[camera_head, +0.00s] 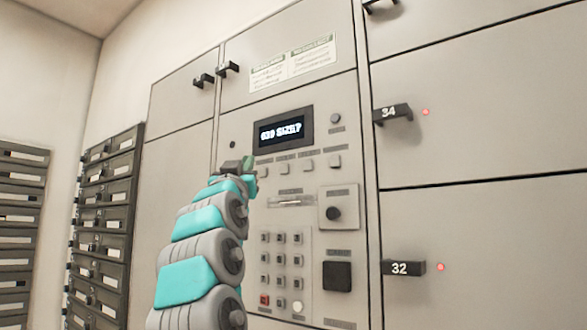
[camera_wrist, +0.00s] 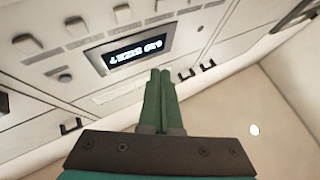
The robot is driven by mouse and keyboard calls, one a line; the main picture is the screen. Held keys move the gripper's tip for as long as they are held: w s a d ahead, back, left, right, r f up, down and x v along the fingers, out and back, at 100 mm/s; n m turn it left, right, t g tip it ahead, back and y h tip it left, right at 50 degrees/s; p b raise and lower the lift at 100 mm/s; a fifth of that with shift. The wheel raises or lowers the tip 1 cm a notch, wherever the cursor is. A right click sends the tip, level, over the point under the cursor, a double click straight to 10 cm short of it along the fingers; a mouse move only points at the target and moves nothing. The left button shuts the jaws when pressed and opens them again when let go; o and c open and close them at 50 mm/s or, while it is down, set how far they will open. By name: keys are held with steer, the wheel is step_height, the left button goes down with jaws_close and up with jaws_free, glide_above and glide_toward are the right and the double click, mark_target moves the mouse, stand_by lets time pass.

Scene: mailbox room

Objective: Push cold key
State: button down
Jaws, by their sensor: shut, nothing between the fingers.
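The locker control panel has a lit display (camera_head: 283,131) reading "639 SIZE?". A row of small grey keys (camera_head: 307,164) runs below it; their labels are too blurred to read, so I cannot tell which is the cold key. The leftmost part of the row is near or behind my gripper (camera_head: 248,162). My gripper is shut and empty, in front of the panel at the display's lower left. In the wrist view, my gripper (camera_wrist: 160,76) has its green fingers together, the display (camera_wrist: 138,47) shows upside down, and several keys (camera_wrist: 75,26) lie beyond it.
A keypad (camera_head: 280,260) with a red and a white key is lower on the panel. Locker handles 34 (camera_head: 392,113) and 32 (camera_head: 404,268) stick out. Dark mailboxes (camera_head: 103,220) stand left.

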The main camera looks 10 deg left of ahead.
steer(key=shift+w, duration=0.1)
steer(key=p, duration=0.2)
glide_toward(280, 165)
steer(key=shift+s+a+r+x, duration=0.1)
steer(key=shift+a+x, duration=0.05)
steer(key=shift+x, duration=0.7)
steer(key=shift+s+a+r+x, duration=0.1)
steer(key=shift+x, duration=0.75)
steer(key=shift+s+a+r+x, duration=0.1)
steer(key=shift+a+x, duration=0.05)
steer(key=shift+x, duration=0.7)
steer(key=shift+w+d, duration=0.1)
steer(key=shift+w, duration=0.1)
steer(key=shift+w+d, duration=0.1)
steer(key=shift+w, duration=0.1)
steer(key=shift+w+d+p, duration=0.15)
steer(key=shift+w+p, duration=0.25)
steer(key=shift+p, duration=0.05)
stand_by(0.6)
steer(key=shift+s, duration=0.15)
steer(key=shift+s+a, duration=0.3)
steer(key=shift+s, duration=0.35)
stand_by(0.3)
